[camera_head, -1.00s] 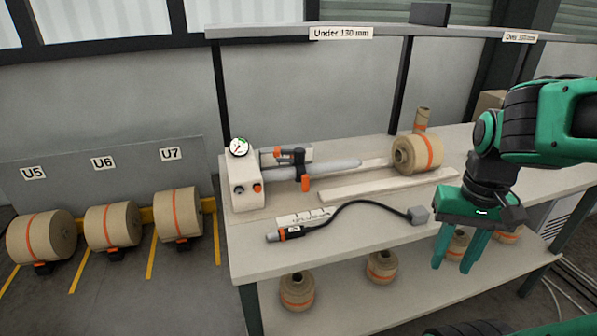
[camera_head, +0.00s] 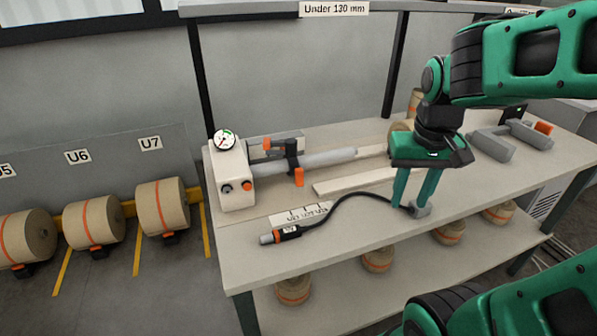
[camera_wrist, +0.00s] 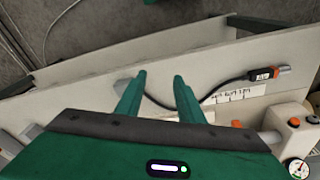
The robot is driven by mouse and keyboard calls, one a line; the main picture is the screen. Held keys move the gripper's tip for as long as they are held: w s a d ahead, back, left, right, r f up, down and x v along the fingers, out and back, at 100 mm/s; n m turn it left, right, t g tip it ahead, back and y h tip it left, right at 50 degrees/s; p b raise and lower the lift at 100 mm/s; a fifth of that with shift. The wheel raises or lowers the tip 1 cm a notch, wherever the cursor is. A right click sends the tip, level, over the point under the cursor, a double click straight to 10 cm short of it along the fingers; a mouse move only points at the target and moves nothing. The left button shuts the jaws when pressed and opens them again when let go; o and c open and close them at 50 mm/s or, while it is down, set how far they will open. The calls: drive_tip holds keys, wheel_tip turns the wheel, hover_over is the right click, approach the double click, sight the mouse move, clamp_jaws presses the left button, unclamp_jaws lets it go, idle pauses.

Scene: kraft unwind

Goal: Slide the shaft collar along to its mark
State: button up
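The shaft collar (camera_head: 291,153) looks like a dark clamp with orange parts, around the grey shaft (camera_head: 330,159) near the white gauge box. An orange knob (camera_head: 299,177) hangs at its front; an orange part also shows in the wrist view (camera_wrist: 237,124). I cannot make out a mark on the shaft. My gripper (camera_head: 412,205) points down, open and empty, over the bench's front right of the shaft's end, well apart from the collar. In the wrist view its fingers (camera_wrist: 160,78) are spread, and its body hides most of the shaft.
A white gauge box (camera_head: 235,180) stands at the shaft's left end. A cabled pen-like tool (camera_head: 287,233) and a printed scale strip (camera_head: 300,215) lie in front. The cable's grey block (camera_head: 421,211) is by my fingertips. A grey handled piece (camera_head: 493,146) lies right.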

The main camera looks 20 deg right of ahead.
drive_tip(key=w+a+r+n+t, duration=0.25)
drive_tip(key=w+a, duration=0.45)
drive_tip(key=w, duration=0.5)
drive_tip(key=n, duration=0.2)
approach(299, 170)
drive_tip(key=d, duration=0.1)
drive_tip(key=shift+t+y, duration=0.35)
drive_tip(key=shift+y, duration=0.05)
drive_tip(key=x, duration=0.9)
drive_tip(key=shift+s+a+f, duration=0.1)
drive_tip(key=shift+s+f, duration=0.1)
drive_tip(key=shift+f, duration=0.1)
drive_tip(key=shift+w+f, duration=0.3)
drive_tip(key=shift+f, duration=0.35)
clamp_jaws()
